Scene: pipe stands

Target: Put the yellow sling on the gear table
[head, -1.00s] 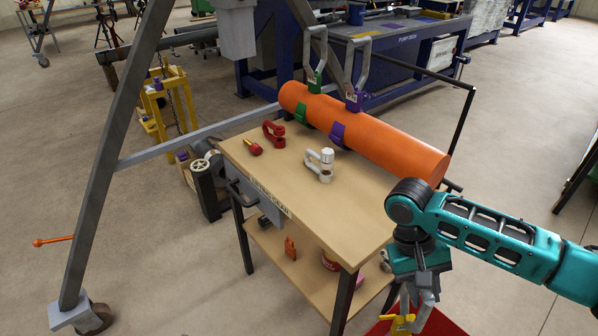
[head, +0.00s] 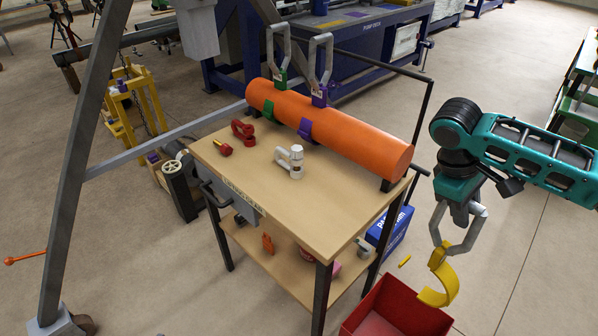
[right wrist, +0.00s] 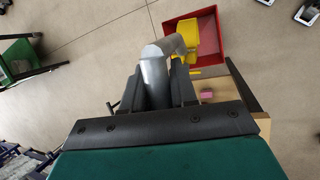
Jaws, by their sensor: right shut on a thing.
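The yellow sling (head: 440,285) is a curved yellow strap hanging from a grey metal loop. My right gripper (head: 458,207) is shut on the loop and holds the sling in the air, above the red bin and right of the gear table (head: 335,220). In the right wrist view the grey loop (right wrist: 155,78) sits between my jaws (right wrist: 165,92), and the yellow strap (right wrist: 187,46) shows over the red bin. The table's tan top is at left, apart from the sling. My left gripper is not in view.
An orange pipe (head: 350,135) with a green and a purple sling lies along the table's back edge. A red shackle (head: 242,131) and a white-grey shackle (head: 291,161) stand on the top; its front part is clear. The red bin (head: 400,305) is on the floor.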

